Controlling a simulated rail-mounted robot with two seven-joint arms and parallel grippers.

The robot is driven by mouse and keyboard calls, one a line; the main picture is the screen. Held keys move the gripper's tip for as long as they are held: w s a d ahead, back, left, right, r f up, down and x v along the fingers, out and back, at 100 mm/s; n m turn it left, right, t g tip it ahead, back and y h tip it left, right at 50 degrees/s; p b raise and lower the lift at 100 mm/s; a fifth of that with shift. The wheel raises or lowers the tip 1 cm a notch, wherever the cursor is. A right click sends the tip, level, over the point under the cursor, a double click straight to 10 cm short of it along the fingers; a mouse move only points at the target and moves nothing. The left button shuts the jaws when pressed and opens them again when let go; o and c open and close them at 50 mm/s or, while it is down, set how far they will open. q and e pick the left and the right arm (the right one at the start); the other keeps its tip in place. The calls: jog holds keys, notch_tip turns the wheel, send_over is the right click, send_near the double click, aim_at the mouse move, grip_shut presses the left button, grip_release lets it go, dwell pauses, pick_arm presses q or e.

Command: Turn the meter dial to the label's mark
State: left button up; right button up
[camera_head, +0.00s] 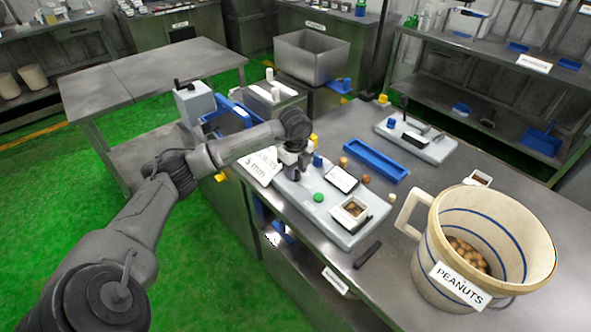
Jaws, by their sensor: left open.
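My left arm reaches in from the left, and my left gripper (292,172) points down over the left end of a grey panel (340,232) on the metal bench. The gripper is open, low over the panel; I cannot tell whether it touches anything. A green button (318,197) sits just right of the gripper. My right gripper is not in view.
A white dish (350,211) and a dark-screened device (342,179) lie on the panel. A big crock labelled "PEANUTS" (437,262) stands at right. A blue tray (375,161) and a second grey board (432,148) lie behind. A black bar (367,254) lies at the front edge.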

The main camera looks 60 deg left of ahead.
pick_arm(q)
grip_shut()
dwell(0.3)
jog(key=shift+r, duration=0.1)
